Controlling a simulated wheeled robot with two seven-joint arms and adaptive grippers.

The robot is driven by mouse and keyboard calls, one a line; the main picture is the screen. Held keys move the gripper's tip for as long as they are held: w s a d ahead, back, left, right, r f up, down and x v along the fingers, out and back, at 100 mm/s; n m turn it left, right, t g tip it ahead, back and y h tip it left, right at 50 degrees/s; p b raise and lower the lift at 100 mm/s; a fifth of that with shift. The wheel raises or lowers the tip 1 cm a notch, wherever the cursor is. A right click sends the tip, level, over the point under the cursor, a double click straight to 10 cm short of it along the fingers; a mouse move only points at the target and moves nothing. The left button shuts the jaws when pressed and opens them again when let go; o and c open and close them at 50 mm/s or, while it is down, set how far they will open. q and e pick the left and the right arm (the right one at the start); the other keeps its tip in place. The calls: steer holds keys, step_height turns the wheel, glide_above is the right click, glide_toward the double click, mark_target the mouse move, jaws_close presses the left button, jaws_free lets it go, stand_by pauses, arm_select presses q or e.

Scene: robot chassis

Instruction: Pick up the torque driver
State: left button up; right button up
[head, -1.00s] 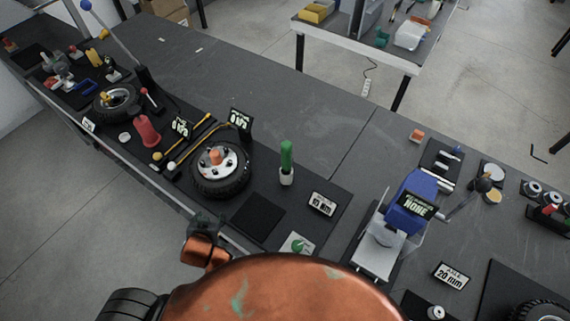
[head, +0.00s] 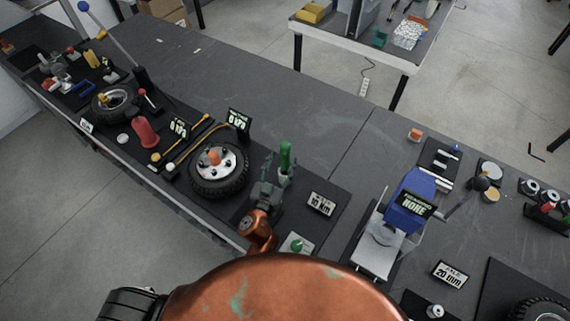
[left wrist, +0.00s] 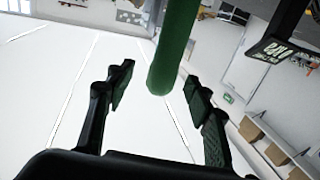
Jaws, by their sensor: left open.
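The torque driver (head: 286,154) has a green handle and stands upright in a small white holder on the dark bench mat. My left gripper (head: 275,182) is just in front of it and low beside the handle, partly hiding the holder. In the left wrist view the green handle (left wrist: 174,45) rises between and beyond the two spread fingers of my left gripper (left wrist: 160,92). The fingers are open, with a gap on each side of the handle; I see no grip on it. My right gripper is not in view.
A wheel (head: 219,170) lies left of the driver. A "10 Nm" sign (head: 321,204) stands to its right, and a green knob on a plate (head: 297,244) sits in front. A blue press (head: 408,200) stands further right. The bench behind the driver is clear.

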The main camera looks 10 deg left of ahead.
mark_target(283, 155)
arm_select(q)
steer(key=w, duration=0.3)
steer(key=w+f, duration=0.1)
steer(key=w, duration=0.1)
steer(key=shift+w+d, duration=0.1)
steer(key=shift+w, duration=0.1)
steer(key=shift+c, duration=0.7)
jaws_close()
steer(key=shift+r, duration=0.1)
